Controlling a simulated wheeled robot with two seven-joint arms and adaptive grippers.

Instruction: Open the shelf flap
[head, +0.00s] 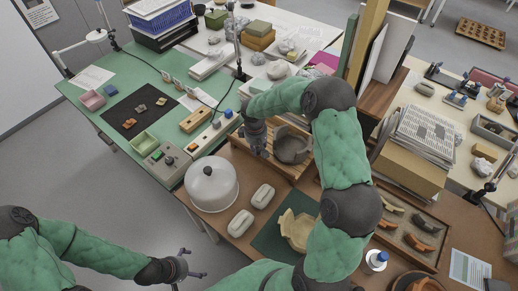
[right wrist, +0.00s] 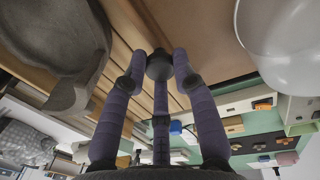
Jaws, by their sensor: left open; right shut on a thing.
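The shelf (head: 258,166) is a low wooden structure on the brown table, and a grey broken pot (head: 292,146) stands on it. In the right wrist view, wooden slats (right wrist: 120,50) lie beside the pot (right wrist: 55,55). My right gripper (head: 257,146) is at the shelf's left side. In the right wrist view its fingers (right wrist: 160,70) are shut around a dark round knob (right wrist: 160,63). I cannot tell where the flap's edges are or how far it stands open; my right arm hides part of the shelf. My left gripper (head: 188,268) is open and empty over the floor at the bottom.
A white dome cover (head: 211,183) stands left of the shelf, close to my right gripper. A control box (head: 166,161) sits on the green table.

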